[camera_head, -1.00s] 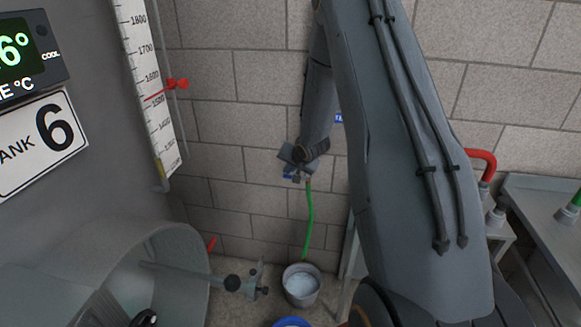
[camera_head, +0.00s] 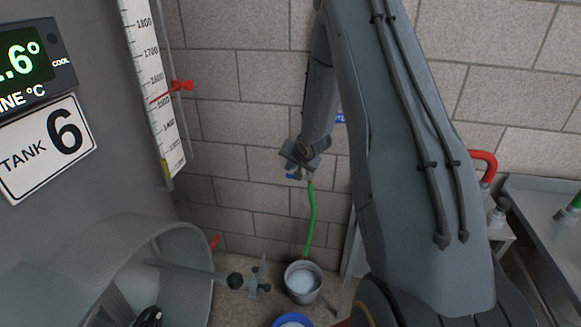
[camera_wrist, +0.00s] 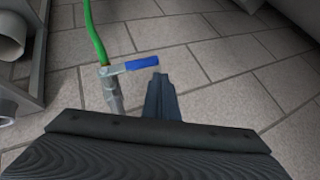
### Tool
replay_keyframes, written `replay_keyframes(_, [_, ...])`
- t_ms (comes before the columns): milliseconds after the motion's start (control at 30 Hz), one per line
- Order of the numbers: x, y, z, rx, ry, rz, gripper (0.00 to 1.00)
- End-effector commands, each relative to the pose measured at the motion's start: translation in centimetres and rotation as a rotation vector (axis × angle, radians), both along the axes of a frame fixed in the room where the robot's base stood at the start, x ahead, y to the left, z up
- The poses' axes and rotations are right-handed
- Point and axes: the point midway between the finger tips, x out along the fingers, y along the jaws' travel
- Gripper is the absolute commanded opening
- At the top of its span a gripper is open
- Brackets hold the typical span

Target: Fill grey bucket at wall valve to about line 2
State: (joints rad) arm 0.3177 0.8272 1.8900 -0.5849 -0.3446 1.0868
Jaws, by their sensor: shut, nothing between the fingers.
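The grey bucket (camera_head: 303,287) stands on the floor by the wall, with pale liquid in it. Its marked lines are not readable from here. A green hose (camera_head: 311,220) runs down from the wall valve to the bucket's rim. The valve's blue lever (camera_head: 291,177) shows just below my gripper (camera_head: 297,168). In the wrist view the metal valve (camera_wrist: 112,88) has its blue lever (camera_wrist: 140,63) pointing sideways, across the pipe. My gripper's shut fingers (camera_wrist: 160,85) are empty, just beside the lever's end. I cannot tell whether they touch it.
A blue-rimmed bucket (camera_head: 293,321) stands in front, cut off by the frame. A tank fitting with a dark knob (camera_head: 236,281) juts out left of the grey bucket. A steel table (camera_head: 545,215) stands at the right. The tank's scale (camera_head: 153,90) is at the left.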

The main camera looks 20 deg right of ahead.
Motion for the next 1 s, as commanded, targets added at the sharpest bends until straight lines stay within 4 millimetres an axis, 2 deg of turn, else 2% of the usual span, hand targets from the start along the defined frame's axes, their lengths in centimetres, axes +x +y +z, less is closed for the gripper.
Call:
replay_keyframes(33, [0.0, -0.1, 0.9, -0.001, -0.001, 0.000, 0.00])
replay_keyframes(300, [0.1, 0.0, 3.6, -0.001, -0.006, 0.002, 0.00])
replay_keyframes(733, [-3.0, 2.3, 9.2, -0.001, -0.006, 0.001, 0.00])
replay_keyframes(1000, [-4.0, 3.1, 10.9, 0.000, -0.003, 0.001, 0.00])
